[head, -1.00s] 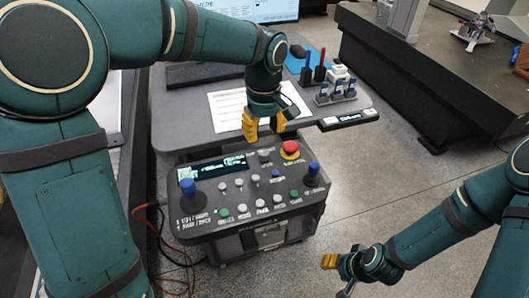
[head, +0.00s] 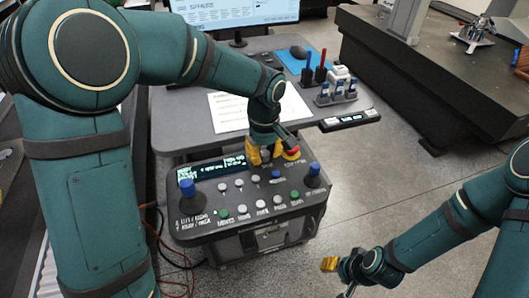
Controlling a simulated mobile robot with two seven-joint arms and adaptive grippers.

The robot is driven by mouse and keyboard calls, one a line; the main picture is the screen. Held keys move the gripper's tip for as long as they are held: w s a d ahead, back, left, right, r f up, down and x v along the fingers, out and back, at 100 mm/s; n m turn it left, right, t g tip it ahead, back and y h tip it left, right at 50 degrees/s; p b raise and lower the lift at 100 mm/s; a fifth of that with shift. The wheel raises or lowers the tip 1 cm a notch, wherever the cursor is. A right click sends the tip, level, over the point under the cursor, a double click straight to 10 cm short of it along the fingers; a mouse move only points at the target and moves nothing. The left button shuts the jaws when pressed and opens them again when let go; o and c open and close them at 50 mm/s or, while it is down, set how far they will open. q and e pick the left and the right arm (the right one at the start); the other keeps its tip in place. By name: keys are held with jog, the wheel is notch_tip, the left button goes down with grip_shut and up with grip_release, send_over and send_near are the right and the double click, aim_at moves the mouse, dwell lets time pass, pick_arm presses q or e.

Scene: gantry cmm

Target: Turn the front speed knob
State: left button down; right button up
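The grey control panel (head: 185,228) stands at the front of the desk, with a lit display, two blue-topped joysticks, several small buttons and a red stop button (head: 291,152). A small grey knob (head: 265,156) at the panel's upper middle is the likely speed knob; its label is too small to read. My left gripper (head: 265,153) points down over this knob, with its yellow fingers apart on either side. Contact with the knob cannot be told. My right gripper (head: 329,264) hangs low at the right of the panel, away from it; its opening is not clear.
The red stop button is close to the right of my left gripper. Behind lie a paper sheet (head: 225,112), a monitor (head: 235,12), a tool stand (head: 337,92) and a black device (head: 349,120). A dark granite table (head: 430,75) stands at the right. Open floor lies between.

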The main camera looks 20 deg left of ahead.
dwell(0.4)
pick_arm(q)
jog(key=m+p, duration=0.1)
jog(key=m, duration=0.9)
jog(key=shift+p, duration=0.4)
jog(key=m+p, duration=0.1)
jog(key=m, duration=0.4)
jog(key=m+p, duration=0.1)
jog(key=m, duration=0.3)
jog(key=shift+m, duration=0.3)
jog(key=c, duration=1)
grip_release()
